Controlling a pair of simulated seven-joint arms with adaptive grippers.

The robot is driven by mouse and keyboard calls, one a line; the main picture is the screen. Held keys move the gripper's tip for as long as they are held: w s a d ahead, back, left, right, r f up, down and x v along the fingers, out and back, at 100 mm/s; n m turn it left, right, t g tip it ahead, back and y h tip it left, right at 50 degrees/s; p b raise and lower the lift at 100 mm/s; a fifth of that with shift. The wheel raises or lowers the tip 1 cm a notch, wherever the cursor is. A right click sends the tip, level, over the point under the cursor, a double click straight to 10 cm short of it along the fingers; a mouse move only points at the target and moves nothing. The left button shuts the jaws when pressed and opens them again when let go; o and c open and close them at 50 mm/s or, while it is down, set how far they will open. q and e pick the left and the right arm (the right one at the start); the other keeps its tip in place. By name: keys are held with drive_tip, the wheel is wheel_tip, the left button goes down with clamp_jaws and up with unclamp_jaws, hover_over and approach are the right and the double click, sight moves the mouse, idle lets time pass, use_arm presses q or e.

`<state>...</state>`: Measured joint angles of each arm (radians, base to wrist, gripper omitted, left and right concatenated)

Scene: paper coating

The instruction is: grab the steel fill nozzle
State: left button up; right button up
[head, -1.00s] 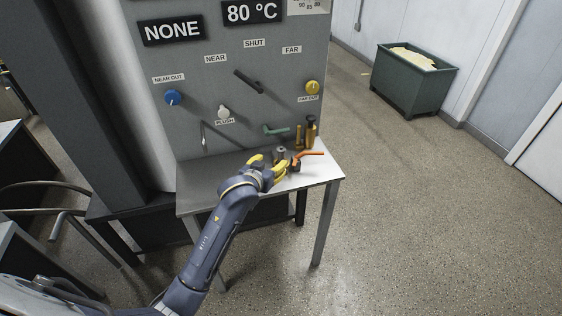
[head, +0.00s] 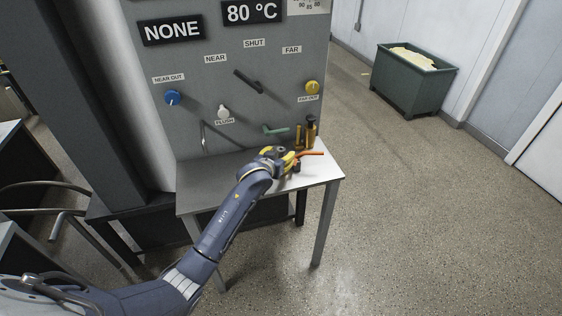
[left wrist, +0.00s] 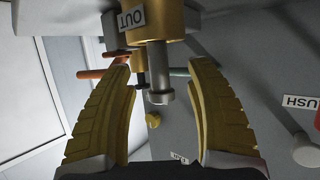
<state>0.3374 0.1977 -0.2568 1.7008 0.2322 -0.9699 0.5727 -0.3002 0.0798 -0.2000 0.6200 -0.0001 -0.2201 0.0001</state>
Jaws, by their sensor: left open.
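The steel fill nozzle (left wrist: 158,78) is a short grey cylinder with a wider rim, joined to a brass-coloured body (left wrist: 155,20) labelled OUT. In the left wrist view it lies between the two yellow fingers, with a visible gap on each side. My left gripper (head: 282,156) is open over the small steel table (head: 225,178); in the head view it hides most of the nozzle. My right gripper is not in view.
An orange lever (head: 309,153) lies just right of the gripper. A green lever (head: 276,130) and brass cylinders (head: 310,132) stand close behind. The grey panel (head: 190,110) with knobs rises behind the table. The table's left part is bare.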

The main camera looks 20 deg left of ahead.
use_arm(q)
drive_tip(key=shift+w+f, duration=0.2)
drive_tip(key=shift+w, duration=0.4)
clamp_jaws()
